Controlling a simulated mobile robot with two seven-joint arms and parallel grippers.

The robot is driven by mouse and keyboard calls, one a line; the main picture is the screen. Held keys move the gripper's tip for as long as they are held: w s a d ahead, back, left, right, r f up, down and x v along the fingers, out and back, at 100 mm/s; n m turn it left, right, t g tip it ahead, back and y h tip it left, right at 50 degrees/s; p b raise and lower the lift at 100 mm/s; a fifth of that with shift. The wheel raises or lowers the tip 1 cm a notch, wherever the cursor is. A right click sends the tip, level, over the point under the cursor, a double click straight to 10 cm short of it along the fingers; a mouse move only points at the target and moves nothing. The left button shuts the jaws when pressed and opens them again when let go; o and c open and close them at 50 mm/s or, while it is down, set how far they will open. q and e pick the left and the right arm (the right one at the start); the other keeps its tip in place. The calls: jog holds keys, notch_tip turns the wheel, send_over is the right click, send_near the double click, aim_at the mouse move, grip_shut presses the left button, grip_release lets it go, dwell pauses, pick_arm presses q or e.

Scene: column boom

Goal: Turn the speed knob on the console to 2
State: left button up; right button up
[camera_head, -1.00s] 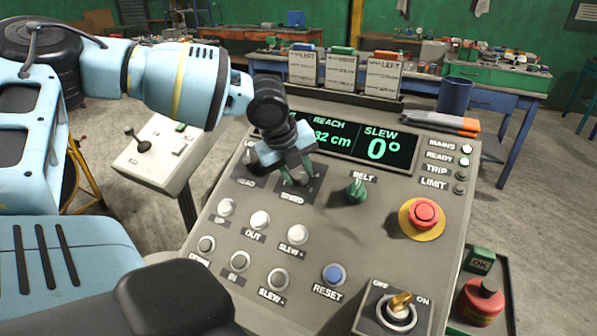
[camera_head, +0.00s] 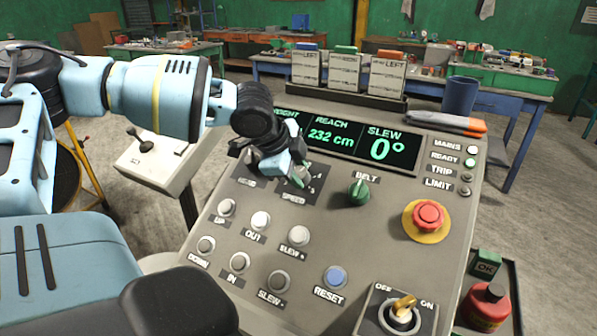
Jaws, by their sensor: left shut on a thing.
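The grey console (camera_head: 385,240) fills the middle of the head view. My left gripper (camera_head: 291,174) reaches in from the left, over the speed knob (camera_head: 301,180), and is shut on it. The knob is green and stands above the SPEED label; the fingers hide part of it. Some scale marks show to its right, but I cannot read its setting. The display (camera_head: 355,142) reads REACH 232 cm and SLEW 0°. My right gripper is not in view.
The green belt knob (camera_head: 359,192), red stop button (camera_head: 428,215), blue reset button (camera_head: 334,277) and key switch (camera_head: 402,308) are on the console. Several grey-white buttons (camera_head: 260,221) lie below the gripper. A side box with a joystick (camera_head: 160,158) stands left.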

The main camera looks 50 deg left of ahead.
pick_arm(q)
jog(key=n, duration=0.3)
jog(key=shift+f+n+t+b, duration=0.1)
jog(key=shift+n+t+b, duration=0.2)
jog(key=shift+n, duration=0.1)
jog(key=n+b, duration=0.1)
jog(key=n, duration=0.2)
jog(key=shift+s+n+y, duration=0.1)
jog(key=shift+n+y, duration=0.2)
jog(key=shift+n, duration=0.1)
jog(key=n+b, duration=0.1)
jog(key=n, duration=0.3)
jog(key=shift+d+f+n+t+y+b, duration=0.1)
jog(key=shift+n+t+y+b, duration=0.2)
jog(key=shift+y, duration=0.1)
jog(key=shift+n+y+b, duration=0.3)
jog(key=shift+n+b, duration=0.45)
jog(key=shift+n, duration=1.25)
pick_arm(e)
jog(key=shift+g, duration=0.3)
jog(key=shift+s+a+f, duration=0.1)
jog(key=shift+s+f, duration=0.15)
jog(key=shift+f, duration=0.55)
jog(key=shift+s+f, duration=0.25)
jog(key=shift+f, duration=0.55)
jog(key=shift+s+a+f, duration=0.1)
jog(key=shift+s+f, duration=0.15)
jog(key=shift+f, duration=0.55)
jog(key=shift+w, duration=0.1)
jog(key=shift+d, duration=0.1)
